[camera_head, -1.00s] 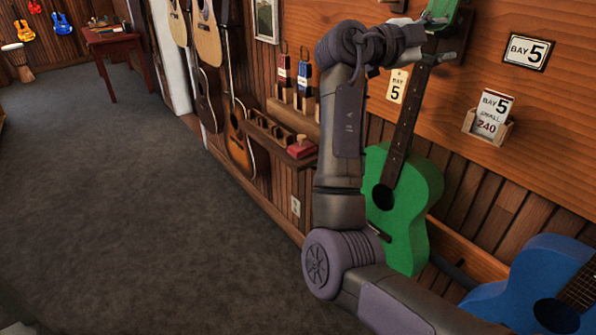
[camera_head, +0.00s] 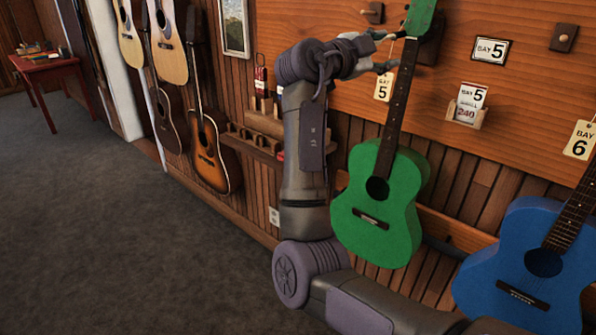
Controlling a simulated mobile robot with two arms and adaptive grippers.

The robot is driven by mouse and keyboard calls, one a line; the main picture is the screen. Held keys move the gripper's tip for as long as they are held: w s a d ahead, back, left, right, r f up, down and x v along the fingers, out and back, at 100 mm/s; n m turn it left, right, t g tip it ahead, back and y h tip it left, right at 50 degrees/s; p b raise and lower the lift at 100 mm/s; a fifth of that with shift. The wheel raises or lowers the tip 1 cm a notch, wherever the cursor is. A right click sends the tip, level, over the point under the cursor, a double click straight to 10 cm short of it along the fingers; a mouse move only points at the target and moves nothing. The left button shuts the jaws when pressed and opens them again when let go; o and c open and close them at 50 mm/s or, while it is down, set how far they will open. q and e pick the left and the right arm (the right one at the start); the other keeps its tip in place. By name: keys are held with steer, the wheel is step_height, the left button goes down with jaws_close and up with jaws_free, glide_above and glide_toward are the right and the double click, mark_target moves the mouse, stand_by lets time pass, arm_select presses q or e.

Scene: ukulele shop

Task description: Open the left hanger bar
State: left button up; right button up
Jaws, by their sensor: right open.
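A green ukulele (camera_head: 385,205) hangs on the wooden wall, its neck running up to the headstock (camera_head: 420,15). A dark hanger mount (camera_head: 432,42) shows just right of the upper neck, partly hidden by it; I cannot make out its bar or whether it is open. My right gripper (camera_head: 392,51) is open, its two fingers one above the other, at the left edge of the upper neck. The neck does not appear gripped; touching cannot be told. My left gripper is not in view.
A blue ukulele (camera_head: 535,265) hangs at lower right. Wall pegs (camera_head: 372,12) and (camera_head: 563,38) and a card holder (camera_head: 467,108) stick out. A tag (camera_head: 384,87) hangs below my gripper. Guitars (camera_head: 210,150) hang at left; the grey floor (camera_head: 110,240) is clear.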

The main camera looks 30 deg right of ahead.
steer(key=w+a+f+n+t+y, duration=0.3)
steer(key=w+f+n+t, duration=0.2)
steer(key=w+f+n, duration=0.7)
steer(key=w+a+f+n+y+p, duration=0.1)
steer(key=a+f+n+y, duration=0.1)
steer(key=f, duration=0.8)
steer(key=a+f+n+t+y, duration=0.1)
steer(key=a+f+n+y, duration=0.1)
steer(key=f, duration=0.9)
steer(key=shift+w+a+f+t+p, duration=0.2)
steer(key=shift+w+a+t+p, duration=0.15)
steer(key=shift+a, duration=0.2)
steer(key=shift+f+y, duration=0.1)
steer(key=shift+y, duration=0.2)
